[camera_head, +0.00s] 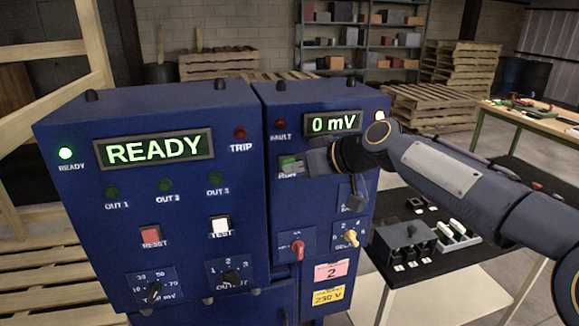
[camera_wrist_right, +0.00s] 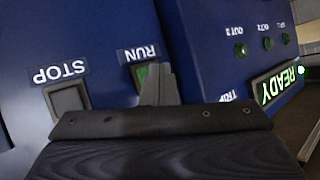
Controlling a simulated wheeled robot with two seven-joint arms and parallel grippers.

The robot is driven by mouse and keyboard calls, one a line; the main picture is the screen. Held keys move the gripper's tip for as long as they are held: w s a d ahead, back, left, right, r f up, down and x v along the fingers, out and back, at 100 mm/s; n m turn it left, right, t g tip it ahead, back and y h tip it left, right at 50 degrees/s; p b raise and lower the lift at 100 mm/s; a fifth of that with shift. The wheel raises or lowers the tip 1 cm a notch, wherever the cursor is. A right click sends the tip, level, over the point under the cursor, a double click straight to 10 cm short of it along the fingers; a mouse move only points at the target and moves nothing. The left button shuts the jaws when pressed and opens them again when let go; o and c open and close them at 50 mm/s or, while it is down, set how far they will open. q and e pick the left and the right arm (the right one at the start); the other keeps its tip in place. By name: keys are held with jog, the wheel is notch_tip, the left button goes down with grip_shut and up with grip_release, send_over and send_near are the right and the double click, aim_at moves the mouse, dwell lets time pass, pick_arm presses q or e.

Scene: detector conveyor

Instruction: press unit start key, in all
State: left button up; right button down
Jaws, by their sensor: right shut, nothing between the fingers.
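The green start key (camera_head: 287,164), labelled RUN, is on the front of the right blue unit (camera_head: 326,200) in the head view. My right gripper (camera_head: 308,162) is shut and empty, with its tips right at this key. In the right wrist view the green key (camera_wrist_right: 142,76) shows beside the closed fingertips (camera_wrist_right: 158,82), which cover part of it. I cannot tell whether the tips touch it. The grey STOP key (camera_wrist_right: 68,100) is left of it in that view; my gripper hides it in the head view. My left gripper is not in view.
The unit's display (camera_head: 332,123) reads 0 mV, with a lit lamp (camera_head: 380,114) beside it. The left blue unit (camera_head: 160,190) shows READY. Switches sit below the keys, including a red one (camera_head: 298,249). A black-topped table (camera_head: 400,280) with small devices stands at right.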

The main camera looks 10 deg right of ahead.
jog(key=shift+s+b, duration=0.45)
jog(key=shift+s, duration=0.4)
jog(key=s+b, duration=0.2)
jog(key=s, duration=0.3)
jog(key=shift+d, duration=0.1)
dwell(0.4)
jog(key=s+d+f+m+g+h, duration=0.2)
jog(key=s+f+m, duration=0.1)
jog(key=s+f, duration=0.8)
jog(key=s+d+f+m+g+h, duration=0.1)
jog(key=s+d+f+m+h, duration=0.1)
jog(key=s+f, duration=1)
jog(key=s+d+m, duration=0.1)
jog(key=s+m, duration=0.1)
jog(key=s, duration=0.1)
jog(key=shift+f+g, duration=0.3)
jog(key=shift+g, duration=0.1)
